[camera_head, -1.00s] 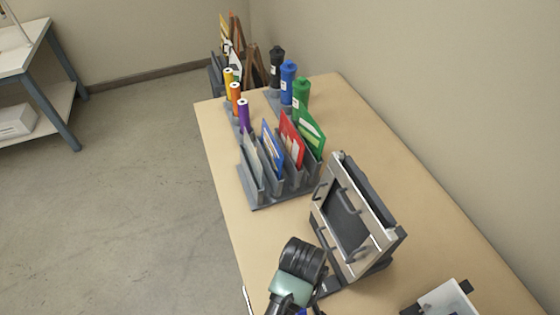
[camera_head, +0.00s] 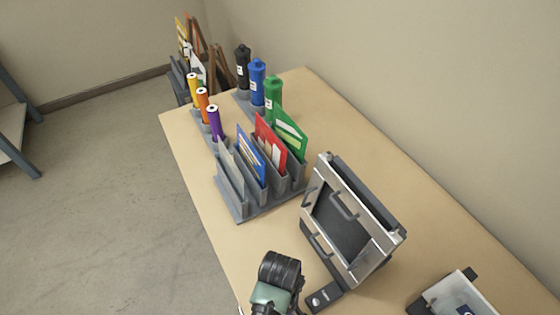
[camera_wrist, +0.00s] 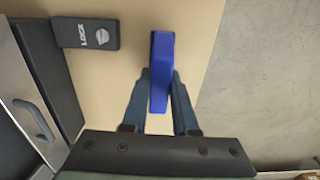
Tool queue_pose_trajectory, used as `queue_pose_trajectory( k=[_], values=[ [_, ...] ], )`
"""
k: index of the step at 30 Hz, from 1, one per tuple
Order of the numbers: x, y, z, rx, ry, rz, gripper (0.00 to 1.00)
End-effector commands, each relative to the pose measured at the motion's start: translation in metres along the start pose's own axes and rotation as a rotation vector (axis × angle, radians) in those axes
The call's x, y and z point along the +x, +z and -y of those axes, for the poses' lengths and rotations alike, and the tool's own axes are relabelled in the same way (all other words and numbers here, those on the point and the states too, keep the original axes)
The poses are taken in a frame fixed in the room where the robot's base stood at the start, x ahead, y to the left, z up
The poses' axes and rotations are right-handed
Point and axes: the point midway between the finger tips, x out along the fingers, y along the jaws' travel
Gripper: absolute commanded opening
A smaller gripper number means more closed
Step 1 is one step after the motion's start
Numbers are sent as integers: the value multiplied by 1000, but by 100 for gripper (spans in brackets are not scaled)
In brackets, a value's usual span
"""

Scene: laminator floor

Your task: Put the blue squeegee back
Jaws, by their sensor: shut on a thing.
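The blue squeegee (camera_wrist: 161,58) shows in the wrist view as a narrow blue bar between my fingers. My gripper (camera_wrist: 159,84) is shut on it, one finger on each side. The wooden tabletop lies beneath it, near the table's edge with the grey floor; I cannot tell the height of the squeegee above the top. In the head view my wrist is at the bottom, left of the laminator-like machine (camera_head: 349,222), and the squeegee and fingertips are hidden.
A dark block with white lettering (camera_wrist: 86,34) lies beside the machine, also in the head view (camera_head: 323,298). A grey rack (camera_head: 264,203) with coloured folders, several marker-like tubes and bottles stand farther back. A clear-white box (camera_head: 462,295) is at lower right.

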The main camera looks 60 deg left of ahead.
Motion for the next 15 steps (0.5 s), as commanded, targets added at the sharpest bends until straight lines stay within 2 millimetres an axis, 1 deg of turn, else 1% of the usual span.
queue_pose_trajectory(
  k=[3,6,15],
  values=[
    [15,0,0,0,-1,1,0],
    [21,0,0,1,0,-1,0],
    [23,0,0,1,1,-1,0]
  ],
)
